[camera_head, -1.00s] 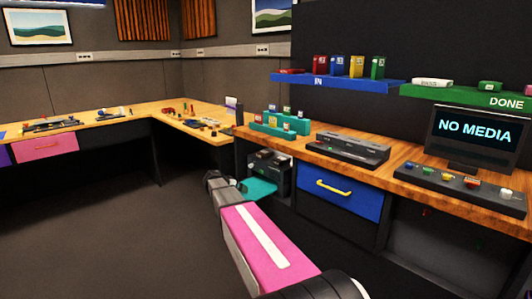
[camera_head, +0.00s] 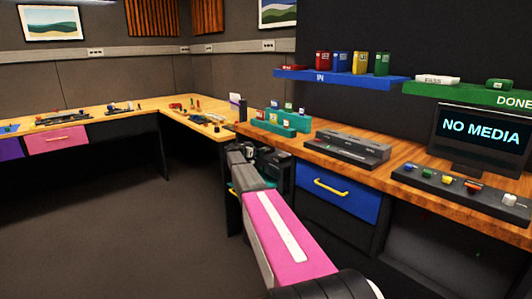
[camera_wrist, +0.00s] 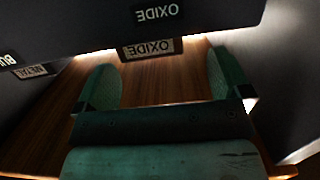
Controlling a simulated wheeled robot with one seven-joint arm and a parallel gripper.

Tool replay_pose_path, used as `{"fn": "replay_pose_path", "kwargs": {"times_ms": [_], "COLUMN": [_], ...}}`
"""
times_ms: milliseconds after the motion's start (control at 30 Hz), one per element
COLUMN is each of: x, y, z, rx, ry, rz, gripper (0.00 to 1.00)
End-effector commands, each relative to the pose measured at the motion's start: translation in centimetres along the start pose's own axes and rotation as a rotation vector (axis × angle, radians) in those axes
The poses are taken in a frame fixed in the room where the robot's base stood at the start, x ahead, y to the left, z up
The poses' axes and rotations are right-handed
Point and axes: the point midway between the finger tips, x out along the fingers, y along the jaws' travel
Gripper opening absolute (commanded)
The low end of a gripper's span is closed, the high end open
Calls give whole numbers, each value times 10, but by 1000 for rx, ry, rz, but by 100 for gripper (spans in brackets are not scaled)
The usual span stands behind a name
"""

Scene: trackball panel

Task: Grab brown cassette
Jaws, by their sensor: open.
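In the wrist view my gripper (camera_wrist: 162,75) is open, its two green fingers spread apart with nothing between the tips. Just beyond the fingertips is a small brownish piece with an upside-down "OXIDE" label (camera_wrist: 148,48); it may be the brown cassette, but its body is mostly hidden. It sits below a dark panel (camera_wrist: 215,20) with a second "OXIDE" label. In the head view my gripper is mostly hidden behind my arm, at the dark unit (camera_head: 272,163) under the wooden counter. No brown cassette can be made out there.
Another label, "METAL", is at the left of the wrist view (camera_wrist: 30,71). A grey wall (camera_wrist: 293,80) stands close on the right. The counter (camera_head: 315,143) holds a teal rack (camera_head: 280,122) and a deck (camera_head: 352,148). Coloured cassettes stand on a blue shelf (camera_head: 340,76).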

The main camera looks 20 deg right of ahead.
Motion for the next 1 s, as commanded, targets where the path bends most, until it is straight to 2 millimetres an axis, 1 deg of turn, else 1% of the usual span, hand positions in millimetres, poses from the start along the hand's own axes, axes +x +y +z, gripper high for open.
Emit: {"fn": "replay_pose_path", "kwargs": {"times_ms": [167,400,500,667,700,767,800,833,867,1000], "x": [14,47,52,52,51,51,51,51,51,51], "y": [3,6,6,7,7,7,7,7,7,7], "z": [2,4,4,4,4,4,4,4,4,3], "rx": [-1,-1,-1,-1,-1,-1,-1,-1,-1,-1], "ry": [0,0,0,0,0,-1,-1,-1,-1,0], "rz": [2,2,1,1,1,1,1,1,1,1], "gripper": [96,96,96,96,89,70,57,47,40,40]}}
